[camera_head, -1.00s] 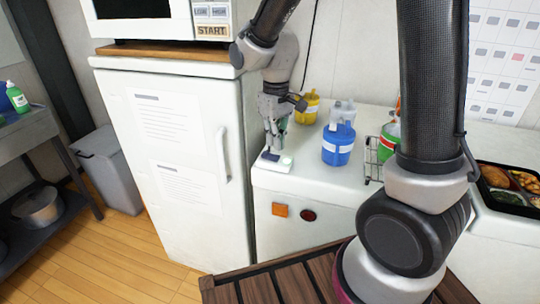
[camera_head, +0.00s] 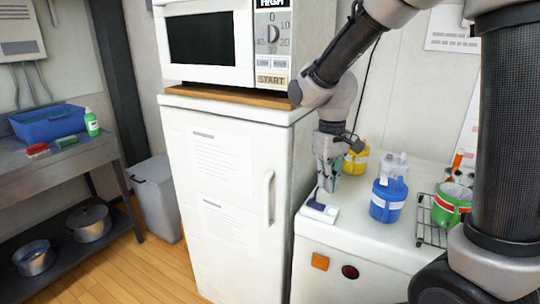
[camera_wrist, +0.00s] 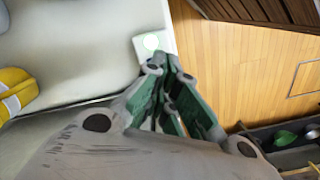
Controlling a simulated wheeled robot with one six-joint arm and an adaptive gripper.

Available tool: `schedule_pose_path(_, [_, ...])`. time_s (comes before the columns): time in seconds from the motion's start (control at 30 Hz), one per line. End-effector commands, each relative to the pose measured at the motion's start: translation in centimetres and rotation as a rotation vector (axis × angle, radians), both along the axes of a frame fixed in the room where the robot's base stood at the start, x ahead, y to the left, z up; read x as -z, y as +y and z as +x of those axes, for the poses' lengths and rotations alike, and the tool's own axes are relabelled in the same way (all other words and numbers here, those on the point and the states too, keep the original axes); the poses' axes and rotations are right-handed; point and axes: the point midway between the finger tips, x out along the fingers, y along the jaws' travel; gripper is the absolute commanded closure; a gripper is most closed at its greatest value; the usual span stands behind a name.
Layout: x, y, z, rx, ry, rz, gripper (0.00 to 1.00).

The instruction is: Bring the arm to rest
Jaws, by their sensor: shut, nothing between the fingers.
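My gripper (camera_head: 327,188) is shut and empty, pointing down over the left end of the white counter (camera_head: 375,228). It hangs just above a small white box with a dark-topped part (camera_head: 319,211) near the counter's front edge, with a small gap seen between them. My arm reaches in from the upper right.
A white fridge (camera_head: 235,200) with a microwave (camera_head: 215,45) on top stands close left of my gripper. Blue (camera_head: 387,200) and yellow (camera_head: 356,160) lidded containers and a wire rack (camera_head: 430,225) with a green container (camera_head: 451,204) stand to the right.

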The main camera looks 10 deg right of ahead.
Motion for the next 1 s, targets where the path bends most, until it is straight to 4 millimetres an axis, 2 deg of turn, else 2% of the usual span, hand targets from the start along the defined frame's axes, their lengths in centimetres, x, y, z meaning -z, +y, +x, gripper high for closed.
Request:
schedule_pose_path(0.07, [-0.2, -1.0, -2.2, 0.01, 0.026, -0.011, 1.0])
schedule_pose_path(0.27, [-4.1, -5.4, -7.3, 0.102, -0.031, 0.011, 1.0])
schedule_pose_path(0.5, [-8.6, -11.0, -14.2, 0.265, -0.206, 0.058, 1.0])
schedule_pose_path(0.6, [-9.8, -12.5, -16.2, 0.322, -0.287, 0.073, 1.0])
schedule_pose_path(0.8, [-11.8, -14.1, -17.7, 0.39, -0.403, 0.087, 1.0])
schedule_pose_path(1.0, [-12.0, -14.4, -17.8, 0.406, -0.412, 0.085, 1.0])
